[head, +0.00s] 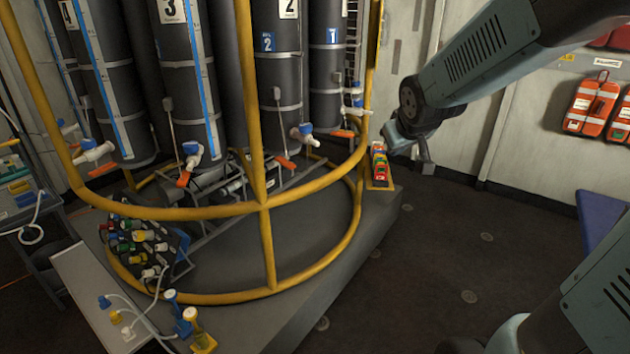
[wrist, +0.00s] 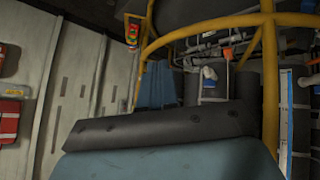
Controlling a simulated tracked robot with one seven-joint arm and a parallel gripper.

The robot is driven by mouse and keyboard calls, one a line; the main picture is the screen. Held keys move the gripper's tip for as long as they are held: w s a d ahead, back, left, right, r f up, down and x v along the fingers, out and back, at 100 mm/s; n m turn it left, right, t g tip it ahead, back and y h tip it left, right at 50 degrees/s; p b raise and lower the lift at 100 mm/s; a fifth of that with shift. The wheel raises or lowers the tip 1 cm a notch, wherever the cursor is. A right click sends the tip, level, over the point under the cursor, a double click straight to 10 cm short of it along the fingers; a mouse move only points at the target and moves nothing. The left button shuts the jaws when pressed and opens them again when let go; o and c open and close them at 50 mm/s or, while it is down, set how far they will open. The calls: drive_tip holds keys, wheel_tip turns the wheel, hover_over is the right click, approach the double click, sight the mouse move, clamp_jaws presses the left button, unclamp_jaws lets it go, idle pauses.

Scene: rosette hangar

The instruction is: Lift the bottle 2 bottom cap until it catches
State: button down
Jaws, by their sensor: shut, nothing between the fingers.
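Bottle 2 (head: 280,90) is a tall dark grey cylinder in the yellow-framed rosette, with a white "2" label and a blue "2" tag. A white and blue spigot (head: 304,134) sticks out near its foot. An orange tab (head: 286,163) shows below its lower end. The bottom cap itself is not clearly made out. My gripper (head: 425,164) is shut and empty, outside the frame's right side and well apart from bottle 2. In the wrist view my own blue and dark grey parts fill the lower middle, and the fingers are not clear there.
The yellow frame (head: 264,235) has a hoop and an upright in front of the bottles. Bottle 1 (head: 326,75) stands to the right of bottle 2. A small yellow rack (head: 379,168) with coloured pieces is beside my gripper. Dark floor (head: 450,270) lies open at right.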

drive_tip(key=w+a+f+n+t+y, duration=0.25)
drive_tip(key=w+a+f, duration=0.35)
drive_tip(key=w+f, duration=0.55)
drive_tip(key=w+a+f+n+t+y, duration=0.1)
drive_tip(key=w+a+f+t+y, duration=0.1)
drive_tip(key=w+a+f+y, duration=0.3)
drive_tip(key=w+a+f+t+y, duration=0.1)
drive_tip(key=w+a+f+y, duration=0.1)
drive_tip(key=a+f+y, duration=0.35)
drive_tip(key=shift+h, duration=0.9)
drive_tip(key=shift+f+x, duration=0.2)
drive_tip(key=shift+x, duration=2.8)
drive_tip(key=shift+f+x, duration=0.15)
drive_tip(key=shift+x, duration=2.9)
drive_tip(key=shift+s+a, duration=0.15)
drive_tip(key=shift+r, duration=0.3)
